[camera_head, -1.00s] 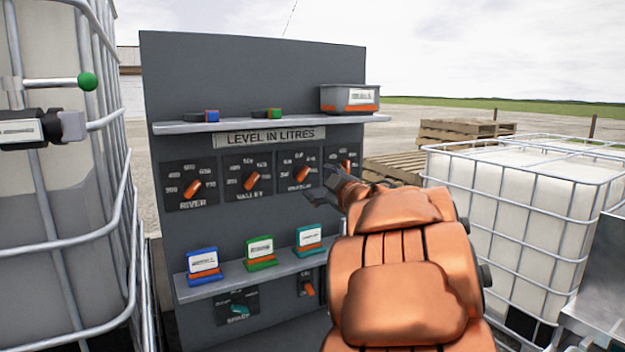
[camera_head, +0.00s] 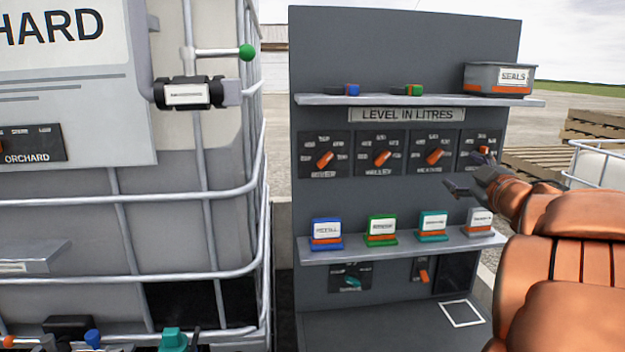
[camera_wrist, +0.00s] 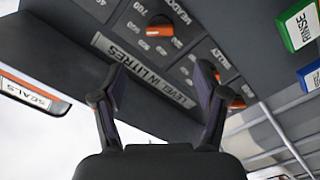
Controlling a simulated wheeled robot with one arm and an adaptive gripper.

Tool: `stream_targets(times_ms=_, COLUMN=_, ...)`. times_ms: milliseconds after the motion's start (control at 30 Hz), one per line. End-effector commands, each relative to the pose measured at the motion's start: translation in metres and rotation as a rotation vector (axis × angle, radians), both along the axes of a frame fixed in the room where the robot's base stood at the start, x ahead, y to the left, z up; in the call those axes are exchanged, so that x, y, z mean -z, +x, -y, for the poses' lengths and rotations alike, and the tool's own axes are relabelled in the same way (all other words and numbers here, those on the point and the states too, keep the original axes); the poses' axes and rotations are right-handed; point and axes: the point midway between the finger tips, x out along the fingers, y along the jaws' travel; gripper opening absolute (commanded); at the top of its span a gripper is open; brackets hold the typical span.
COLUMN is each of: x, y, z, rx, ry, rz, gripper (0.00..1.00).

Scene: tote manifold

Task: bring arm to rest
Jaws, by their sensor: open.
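My orange arm (camera_head: 560,260) reaches in from the right in the head view. My gripper (camera_head: 470,171) is open and empty in front of the grey panel (camera_head: 400,50), by the rightmost dial (camera_head: 482,152), which it partly covers. In the wrist view my gripper (camera_wrist: 158,75) shows two dark, spread fingers with nothing between them. The panel lies beyond them, with its "LEVEL IN LITRES" label (camera_wrist: 140,68) and orange knobs (camera_wrist: 160,31). I cannot tell how far the fingertips are from the panel.
The upper shelf (camera_head: 420,100) holds a SEALS bin (camera_head: 498,79) and two small blocks. The lower shelf (camera_head: 400,248) holds several coloured tags. Another caged tote (camera_head: 597,165) and pallets (camera_head: 590,125) stand right.

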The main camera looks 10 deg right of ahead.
Motion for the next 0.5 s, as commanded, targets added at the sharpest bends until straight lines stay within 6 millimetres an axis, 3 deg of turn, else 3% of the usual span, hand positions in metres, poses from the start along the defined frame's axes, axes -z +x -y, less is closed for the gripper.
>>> stream_targets(times_ms=267, x=0.003, y=-0.005, z=0.009, rx=0.161, ry=0.057, rz=-0.013, gripper=0.73)
stream_targets(times_ms=500, x=0.038, y=-0.029, z=0.016, rx=0.390, ry=0.196, rz=-0.108, gripper=0.73)
